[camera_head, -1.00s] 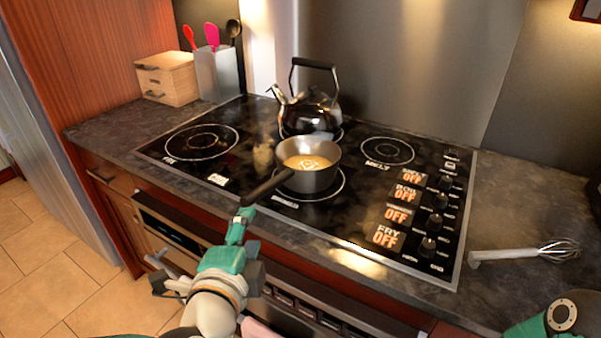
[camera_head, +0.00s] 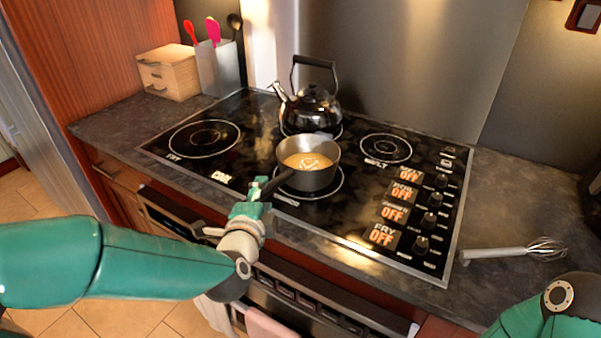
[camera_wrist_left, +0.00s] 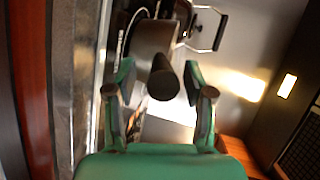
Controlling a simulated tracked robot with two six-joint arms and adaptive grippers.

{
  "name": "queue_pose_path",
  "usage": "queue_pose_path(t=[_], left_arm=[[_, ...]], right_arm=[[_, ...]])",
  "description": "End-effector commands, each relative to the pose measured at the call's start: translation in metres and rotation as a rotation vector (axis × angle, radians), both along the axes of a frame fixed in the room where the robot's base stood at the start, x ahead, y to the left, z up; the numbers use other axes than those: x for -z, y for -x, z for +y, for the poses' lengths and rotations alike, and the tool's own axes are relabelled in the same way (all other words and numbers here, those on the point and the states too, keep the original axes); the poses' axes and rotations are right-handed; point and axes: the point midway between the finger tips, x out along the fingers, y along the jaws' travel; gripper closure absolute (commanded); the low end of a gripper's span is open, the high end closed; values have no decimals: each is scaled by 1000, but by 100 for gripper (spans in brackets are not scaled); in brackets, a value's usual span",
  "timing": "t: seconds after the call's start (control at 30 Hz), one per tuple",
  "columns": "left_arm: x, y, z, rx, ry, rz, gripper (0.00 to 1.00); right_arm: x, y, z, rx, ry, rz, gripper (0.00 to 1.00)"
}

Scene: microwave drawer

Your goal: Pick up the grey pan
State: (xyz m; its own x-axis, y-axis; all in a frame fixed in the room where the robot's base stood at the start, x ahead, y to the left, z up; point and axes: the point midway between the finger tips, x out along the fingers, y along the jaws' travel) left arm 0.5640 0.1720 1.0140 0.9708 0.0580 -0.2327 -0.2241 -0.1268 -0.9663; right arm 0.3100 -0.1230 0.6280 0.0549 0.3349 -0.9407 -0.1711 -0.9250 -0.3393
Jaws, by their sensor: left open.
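The grey pan (camera_head: 312,177) sits on the front burner of the black cooktop, with yellowish-orange contents in it. Its dark handle points toward the front left. My left gripper (camera_head: 258,194) is at the outer end of the handle. In the left wrist view the open left gripper (camera_wrist_left: 160,95) has one green finger on each side of the handle (camera_wrist_left: 163,80), whose round end faces the camera.
A black kettle (camera_head: 309,108) stands behind the pan. A whisk (camera_head: 515,251) lies on the counter at the right. A wooden box (camera_head: 168,73) and a utensil holder (camera_head: 218,68) stand at the back left. Cooktop knobs (camera_head: 428,222) line the right side.

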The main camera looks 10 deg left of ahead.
Motion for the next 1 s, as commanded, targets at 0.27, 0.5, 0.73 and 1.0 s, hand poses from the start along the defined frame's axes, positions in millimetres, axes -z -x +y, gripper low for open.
queue_pose_path(t=[0.27,0.5,0.73,1.0], left_arm=[[5,-18,0,2,0,1,47],[4,-17,-1,2,0,1,66],[5,-17,-1,2,0,1,100],[1,-18,0,1,0,-8,100]], right_arm=[[-1,0,0,0,0,0,45],[-1,0,0,0,0,0,45],[-1,0,0,0,0,0,45],[-1,0,0,0,0,0,45]])
